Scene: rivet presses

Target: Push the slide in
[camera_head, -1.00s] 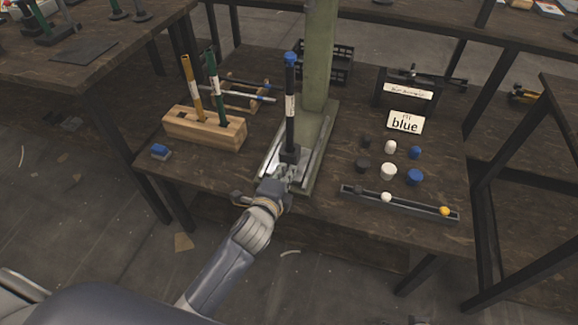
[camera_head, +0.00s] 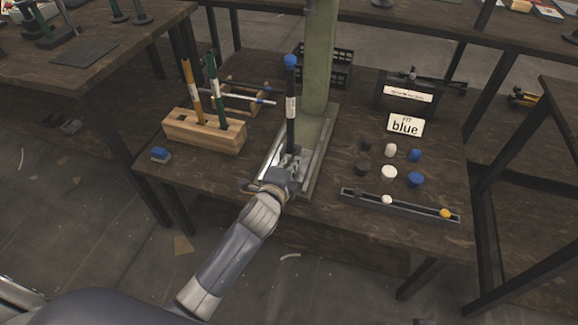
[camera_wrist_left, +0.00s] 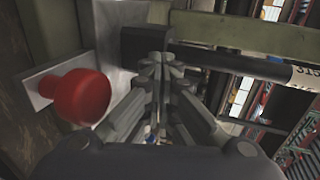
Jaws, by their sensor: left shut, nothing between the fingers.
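The press has a pale green column (camera_head: 318,60) and a base with metal rails (camera_head: 315,155). A black rod with a blue top (camera_head: 290,105) stands upright on the slide in front of the column. In the left wrist view, the slide's metal plate (camera_wrist_left: 115,40) carries a black block (camera_wrist_left: 143,45) at the rod's foot and a red knob (camera_wrist_left: 80,97) at left. My left gripper (camera_head: 290,161) is shut and empty at the slide's front. In the wrist view its fingertips (camera_wrist_left: 157,66) are close against the block; contact is not certain. My right gripper is not in view.
A wooden block (camera_head: 190,130) holding yellow and green rods stands left, near a small blue-topped piece (camera_head: 160,154). A sign reading "blue" (camera_head: 405,124), several coloured caps (camera_head: 415,179) and a narrow tray (camera_head: 415,208) lie right. A black crate (camera_head: 335,68) stands behind the column.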

